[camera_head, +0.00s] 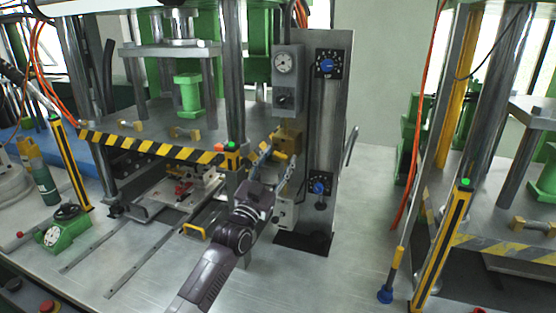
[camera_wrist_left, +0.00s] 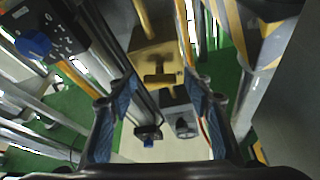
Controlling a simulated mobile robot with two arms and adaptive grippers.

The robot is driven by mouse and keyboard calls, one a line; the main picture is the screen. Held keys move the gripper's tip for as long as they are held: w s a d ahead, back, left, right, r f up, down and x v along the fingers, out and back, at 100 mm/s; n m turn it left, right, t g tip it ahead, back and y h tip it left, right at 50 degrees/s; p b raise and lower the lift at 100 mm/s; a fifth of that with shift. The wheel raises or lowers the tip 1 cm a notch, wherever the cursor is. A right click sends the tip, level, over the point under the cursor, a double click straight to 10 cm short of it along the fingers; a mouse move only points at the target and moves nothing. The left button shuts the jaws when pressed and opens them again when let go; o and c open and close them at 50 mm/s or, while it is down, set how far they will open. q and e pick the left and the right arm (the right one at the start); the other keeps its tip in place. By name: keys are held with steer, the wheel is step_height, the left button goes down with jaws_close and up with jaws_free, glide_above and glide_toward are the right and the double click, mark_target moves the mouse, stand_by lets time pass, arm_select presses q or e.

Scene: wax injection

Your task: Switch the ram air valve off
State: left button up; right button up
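No label is readable, so I cannot tell for sure which valve is the ram air valve. A brass valve block (camera_head: 288,140) with a bar handle sits on the grey post. In the left wrist view the block (camera_wrist_left: 155,48) and its T-shaped handle (camera_wrist_left: 160,77) lie ahead between my fingers. Two blue knobs on black plates, an upper one (camera_head: 326,66) and a lower one (camera_head: 318,188), are on the post. My left gripper (camera_head: 273,158) is just left of and below the brass block. In the wrist view its fingers (camera_wrist_left: 162,98) are apart with nothing clasped. My right gripper is out of view.
The grey post (camera_head: 325,130) carries a gauge box (camera_head: 286,75) beside the upper knob. A press with a black-and-yellow striped edge (camera_head: 150,146) stands left. A second press stands right, behind a yellow-black post (camera_head: 442,245).

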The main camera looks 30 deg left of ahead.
arm_select(q)
steer(key=c, duration=1)
steer(key=shift+n+y+p, duration=0.55)
steer(key=shift+n+y, duration=0.55)
steer(key=shift+n, duration=1.2)
steer(key=o, duration=1.2)
steer(key=shift+c, duration=0.2)
steer(key=v, duration=1.2)
steer(key=shift+r, duration=0.15)
steer(key=shift+d, duration=0.1)
